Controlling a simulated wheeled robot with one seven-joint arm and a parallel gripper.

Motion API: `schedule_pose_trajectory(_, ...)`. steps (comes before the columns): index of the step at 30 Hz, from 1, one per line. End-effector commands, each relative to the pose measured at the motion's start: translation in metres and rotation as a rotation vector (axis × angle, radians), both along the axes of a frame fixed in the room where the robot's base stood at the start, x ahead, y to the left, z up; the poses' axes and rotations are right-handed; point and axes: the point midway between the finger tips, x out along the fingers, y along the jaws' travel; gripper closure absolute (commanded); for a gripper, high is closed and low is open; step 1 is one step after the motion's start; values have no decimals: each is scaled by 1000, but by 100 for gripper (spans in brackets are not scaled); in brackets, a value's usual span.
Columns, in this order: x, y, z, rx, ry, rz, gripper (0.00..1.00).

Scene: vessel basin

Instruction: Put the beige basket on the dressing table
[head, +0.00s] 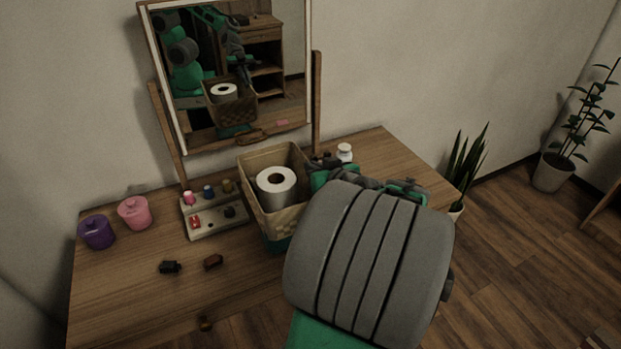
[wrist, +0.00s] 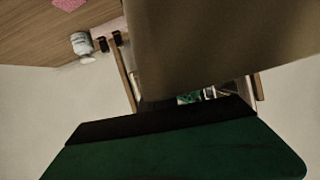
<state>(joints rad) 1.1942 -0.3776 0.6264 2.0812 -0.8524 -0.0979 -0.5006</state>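The beige basket (head: 251,187) is a woven box with a toilet roll (head: 277,187) in it. In the head view it appears roughly upright above the back-middle of the wooden dressing table (head: 115,285), before the mirror. My gripper (head: 278,242) is at the basket, with green parts showing below and to the right of it; my grey wrist hides the rest. In the wrist view the basket wall (wrist: 225,45) fills the upper middle, close against my green finger with its dark pad (wrist: 165,120). The basket's underside is hidden, so contact with the tabletop cannot be told.
On the table are a white organizer (head: 214,223), a purple cup (head: 97,232), a pink cup (head: 134,212), small dark items (head: 170,267) and a white bottle (head: 345,152). The mirror (head: 240,75) stands behind. The left front tabletop is mostly clear. Plants (head: 462,170) stand right.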

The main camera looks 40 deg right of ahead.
Motion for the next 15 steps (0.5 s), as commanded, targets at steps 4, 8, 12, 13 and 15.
schedule_pose_trajectory(4,11,-4,-13,-1,-2,1,100)
schedule_pose_trajectory(8,14,-5,-33,4,0,-1,100)
schedule_pose_trajectory(12,14,-5,-47,0,-3,-2,100)
schedule_pose_trajectory(13,14,-5,-47,-2,-3,-1,100)
schedule_pose_trajectory(15,14,-5,-46,-2,-3,-1,100)
